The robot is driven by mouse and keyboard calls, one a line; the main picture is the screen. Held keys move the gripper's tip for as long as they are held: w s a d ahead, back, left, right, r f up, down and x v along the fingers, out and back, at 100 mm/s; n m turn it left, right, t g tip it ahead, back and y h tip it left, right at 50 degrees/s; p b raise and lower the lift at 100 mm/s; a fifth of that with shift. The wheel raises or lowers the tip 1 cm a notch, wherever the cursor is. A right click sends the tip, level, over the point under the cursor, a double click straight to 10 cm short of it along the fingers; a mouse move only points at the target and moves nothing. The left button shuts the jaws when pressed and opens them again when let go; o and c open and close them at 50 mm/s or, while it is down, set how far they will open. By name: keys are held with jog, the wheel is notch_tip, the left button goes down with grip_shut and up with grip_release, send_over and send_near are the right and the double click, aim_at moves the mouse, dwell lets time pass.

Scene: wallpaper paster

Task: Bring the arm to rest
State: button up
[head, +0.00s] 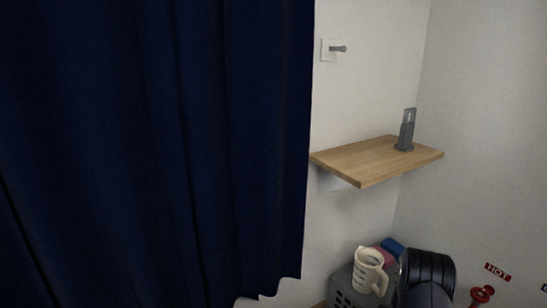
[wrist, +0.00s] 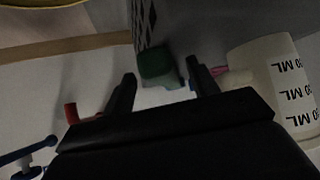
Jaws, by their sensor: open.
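My gripper (wrist: 160,70) shows in the wrist view with its two dark fingers apart. A dark green object (wrist: 155,65) appears between the fingertips; I cannot tell whether it touches them. In the head view, a dark rounded link of my arm (head: 427,272) stands at the bottom right, beside a cream measuring jug (head: 368,272). My gripper is hidden in that view. The jug also shows at the right of the wrist view (wrist: 285,85), near the right finger, with ML markings on it.
A grey crate (head: 343,293) is beside the jug, with pink and blue items behind. A wooden shelf (head: 365,160) bears a grey stand (head: 406,132); a wall hook (head: 337,48) is above. A dark blue curtain (head: 150,140) fills the left. A red valve (head: 482,294) sits under a HOT sign (head: 497,271).

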jog(key=shift+f, duration=0.1)
jog(key=shift+s+a+f, duration=0.1)
jog(key=shift+f, duration=0.05)
jog(key=p+v, duration=0.4)
jog(key=v, duration=0.7)
jog(key=b+x, duration=0.4)
jog(key=x, duration=0.7)
jog(key=shift+f+b, duration=0.15)
jog(key=shift+b, duration=0.25)
notch_tip(320, 180, up, 10)
jog(key=p, duration=0.8)
jog(key=shift+f, duration=0.25)
notch_tip(320, 180, up, 8)
jog(key=p, duration=0.8)
jog(key=shift+f, duration=0.15)
